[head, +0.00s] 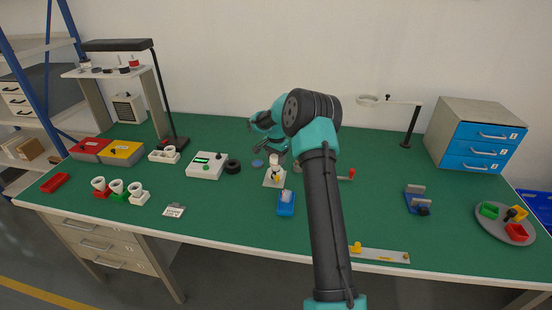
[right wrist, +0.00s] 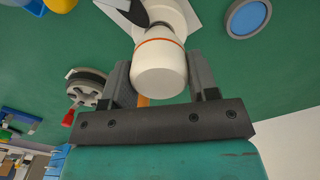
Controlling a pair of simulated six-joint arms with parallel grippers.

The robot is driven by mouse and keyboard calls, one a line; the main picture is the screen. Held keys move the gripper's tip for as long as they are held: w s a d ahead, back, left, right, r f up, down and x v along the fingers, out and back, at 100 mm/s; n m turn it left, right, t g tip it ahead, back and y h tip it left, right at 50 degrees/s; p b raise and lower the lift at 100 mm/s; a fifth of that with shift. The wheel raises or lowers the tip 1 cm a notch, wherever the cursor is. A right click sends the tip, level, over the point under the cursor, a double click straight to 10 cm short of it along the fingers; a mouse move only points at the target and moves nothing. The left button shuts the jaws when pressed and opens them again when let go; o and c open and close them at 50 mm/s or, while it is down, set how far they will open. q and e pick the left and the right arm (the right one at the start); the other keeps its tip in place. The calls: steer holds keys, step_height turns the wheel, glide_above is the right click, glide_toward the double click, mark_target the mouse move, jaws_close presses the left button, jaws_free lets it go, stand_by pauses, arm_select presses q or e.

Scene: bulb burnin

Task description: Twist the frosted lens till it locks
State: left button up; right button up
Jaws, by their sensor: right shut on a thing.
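The frosted lens (right wrist: 160,70) is a pale, rounded cylinder with an orange ring where it meets a white fixture (right wrist: 165,15). In the right wrist view my right gripper (right wrist: 161,82) has one finger on each side of it and is shut on it. In the head view the white fixture (head: 273,176) stands on a pale plate in the middle of the bench, and my right gripper (head: 278,152) is at its top, partly hidden by my own arm. Whether the lens is locked cannot be told. My left gripper is in neither view.
A blue tray (head: 286,207) stands just in front of the fixture. A tester with a green display (head: 207,165) and a black ring (head: 232,166) are to its left. A blue disc (right wrist: 249,17) lies close by.

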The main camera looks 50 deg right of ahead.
steer(key=shift+m, duration=1.5)
steer(key=shift+s+m, duration=0.1)
steer(key=shift+m, duration=1.4)
steer(key=o, duration=1)
